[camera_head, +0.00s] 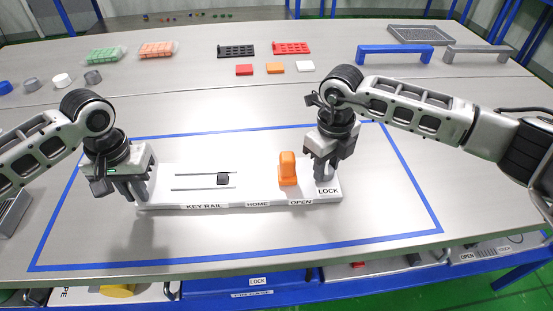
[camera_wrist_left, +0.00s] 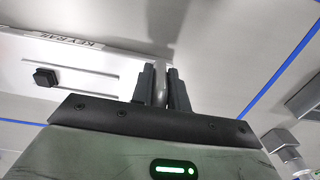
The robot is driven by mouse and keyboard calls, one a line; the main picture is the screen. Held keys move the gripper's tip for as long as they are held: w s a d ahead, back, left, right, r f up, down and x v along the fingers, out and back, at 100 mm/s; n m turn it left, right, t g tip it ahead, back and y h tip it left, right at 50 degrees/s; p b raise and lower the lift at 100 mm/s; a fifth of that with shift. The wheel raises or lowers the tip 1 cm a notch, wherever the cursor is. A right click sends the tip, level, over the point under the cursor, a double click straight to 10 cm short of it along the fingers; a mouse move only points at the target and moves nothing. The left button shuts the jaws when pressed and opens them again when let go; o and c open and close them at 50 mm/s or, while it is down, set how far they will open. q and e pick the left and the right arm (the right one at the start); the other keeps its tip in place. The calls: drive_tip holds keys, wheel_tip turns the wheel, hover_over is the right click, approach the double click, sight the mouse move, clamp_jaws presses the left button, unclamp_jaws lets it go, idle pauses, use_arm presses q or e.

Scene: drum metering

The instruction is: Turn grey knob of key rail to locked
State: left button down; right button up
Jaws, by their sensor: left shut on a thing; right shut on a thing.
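The white key rail (camera_head: 255,192) lies on the table with a black slider (camera_head: 223,178) in its slot, which also shows in the left wrist view (camera_wrist_left: 45,77). An upright orange knob (camera_head: 288,168) stands right of the slots. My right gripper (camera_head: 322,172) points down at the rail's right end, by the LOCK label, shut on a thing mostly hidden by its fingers. It is probably the grey knob; its turn position cannot be seen. My left gripper (camera_head: 134,190) is at the rail's left end, its fingers (camera_wrist_left: 162,88) shut on a light grey upright piece.
Blue tape (camera_head: 150,264) outlines the work area around the rail. Red, orange and white blocks (camera_head: 305,66), black and red trays (camera_head: 236,51) and blue and grey handles (camera_head: 395,53) stand farther back. The table between them and the rail is clear.

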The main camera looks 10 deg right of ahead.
sight(326, 169)
use_arm(q)
drive_tip(key=shift+r, duration=0.1)
use_arm(e)
drive_tip(key=shift+n, duration=0.8)
drive_tip(key=o, duration=1)
wheel_tip(326, 169, up, 12)
drive_tip(key=shift+r, duration=0.1)
use_arm(q)
drive_tip(key=c, duration=1.3)
unclamp_jaws()
